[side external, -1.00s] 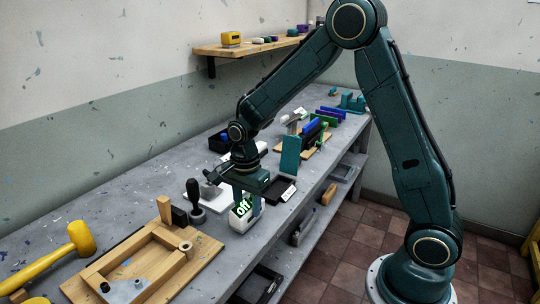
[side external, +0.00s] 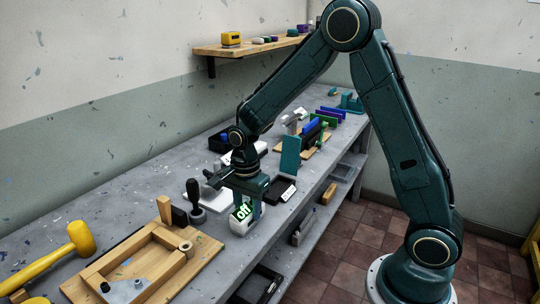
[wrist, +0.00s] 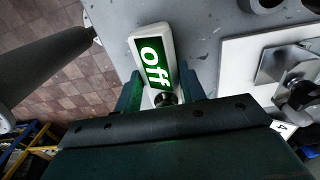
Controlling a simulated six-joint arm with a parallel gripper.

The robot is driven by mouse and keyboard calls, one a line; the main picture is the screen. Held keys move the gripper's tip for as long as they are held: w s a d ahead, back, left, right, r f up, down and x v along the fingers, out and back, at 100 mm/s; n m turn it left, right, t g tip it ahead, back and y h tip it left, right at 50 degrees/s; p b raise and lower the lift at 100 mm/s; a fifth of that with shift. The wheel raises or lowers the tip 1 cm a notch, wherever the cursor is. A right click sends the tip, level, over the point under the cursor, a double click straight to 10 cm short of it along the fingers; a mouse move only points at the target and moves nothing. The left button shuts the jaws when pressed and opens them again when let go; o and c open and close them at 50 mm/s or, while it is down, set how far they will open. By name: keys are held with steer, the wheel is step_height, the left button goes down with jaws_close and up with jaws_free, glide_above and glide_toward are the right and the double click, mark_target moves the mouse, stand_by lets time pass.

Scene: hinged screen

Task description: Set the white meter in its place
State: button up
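The white meter (side external: 241,226) with a green lit face reading "off" is near the front edge of the grey bench. It also shows in the wrist view (wrist: 153,58), with a dark round knob (wrist: 165,98) at its near end. My gripper (side external: 250,205) points down at the meter. In the wrist view its two teal fingers (wrist: 160,90) flank the meter's near end, one on each side. Whether they press on it or stand slightly apart is unclear. The meter's underside is hidden.
A white board (side external: 217,200) with metal parts lies beside the meter. A black-handled tool (side external: 194,196) stands nearby. A dark tray (side external: 282,191) and an upright teal panel (side external: 291,154) are behind. A wooden frame (side external: 132,262) and yellow mallet (side external: 78,240) lie at the left.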

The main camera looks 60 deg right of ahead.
mark_target(247, 207)
steer(key=o, duration=0.5)
steer(key=shift+r, duration=6.9)
steer(key=s+r+n+t, duration=0.2)
steer(key=s+n, duration=0.4)
steer(key=s, duration=0.1)
steer(key=s+a+r+n+t, duration=0.1)
steer(key=s+r+n, duration=0.1)
steer(key=s+n, duration=0.4)
steer(key=s+r+n+t, duration=0.2)
steer(key=s+n, duration=0.4)
steer(key=s, duration=0.3)
steer(key=shift+s+a+r+t, duration=0.25)
steer(key=shift+s+t, duration=0.05)
steer(key=shift+s, duration=0.05)
